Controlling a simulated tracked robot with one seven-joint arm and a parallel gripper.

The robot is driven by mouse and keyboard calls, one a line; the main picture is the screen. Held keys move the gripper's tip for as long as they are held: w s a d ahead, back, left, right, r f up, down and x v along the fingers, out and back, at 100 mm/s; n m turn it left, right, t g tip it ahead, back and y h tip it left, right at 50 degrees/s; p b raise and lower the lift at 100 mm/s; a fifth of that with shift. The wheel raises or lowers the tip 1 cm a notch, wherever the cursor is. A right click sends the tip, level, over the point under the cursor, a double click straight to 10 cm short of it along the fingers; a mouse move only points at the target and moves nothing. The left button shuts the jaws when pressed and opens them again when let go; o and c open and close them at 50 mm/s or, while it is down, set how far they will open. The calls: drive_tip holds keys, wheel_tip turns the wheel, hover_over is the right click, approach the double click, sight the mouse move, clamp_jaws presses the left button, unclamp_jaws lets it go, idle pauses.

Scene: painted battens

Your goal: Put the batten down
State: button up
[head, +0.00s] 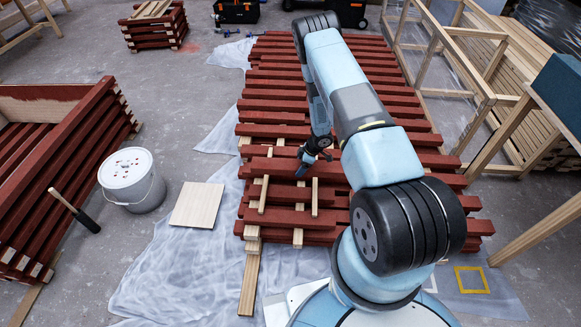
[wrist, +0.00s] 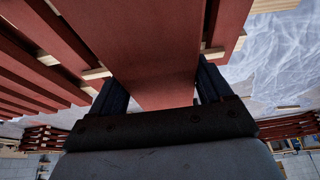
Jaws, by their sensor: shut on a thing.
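My gripper (head: 305,168) is low over the near end of the stack of red-painted battens in the head view. In the wrist view its two dark fingers (wrist: 160,90) stand on either side of a wide red batten (wrist: 150,55), shut on it. In the head view the held batten (head: 275,167) lies crosswise, roughly in line with the stacked battens (head: 285,106). My arm hides part of it and much of the stack's right side. I cannot tell whether its underside touches the pale sticks (head: 263,194) below.
Plastic sheeting (head: 175,265) covers the floor around the stack. Another red stack (head: 75,150) stands far left. A wooden frame (head: 450,70) stands close on the right.

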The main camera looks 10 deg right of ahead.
drive_tip(key=w+f, duration=0.2)
drive_tip(key=w, duration=0.2)
drive_tip(key=w+f, duration=0.6)
drive_tip(key=w, duration=0.1)
drive_tip(key=shift+w+a+f, duration=0.1)
drive_tip(key=shift+w+f, duration=0.1)
drive_tip(key=shift+w, duration=0.1)
drive_tip(key=shift+w+f, duration=0.15)
drive_tip(key=shift+f, duration=0.75)
drive_tip(key=shift+w+f, duration=0.1)
drive_tip(key=shift+f, duration=0.8)
drive_tip(key=shift+f, duration=0.15)
drive_tip(key=o, duration=1.5)
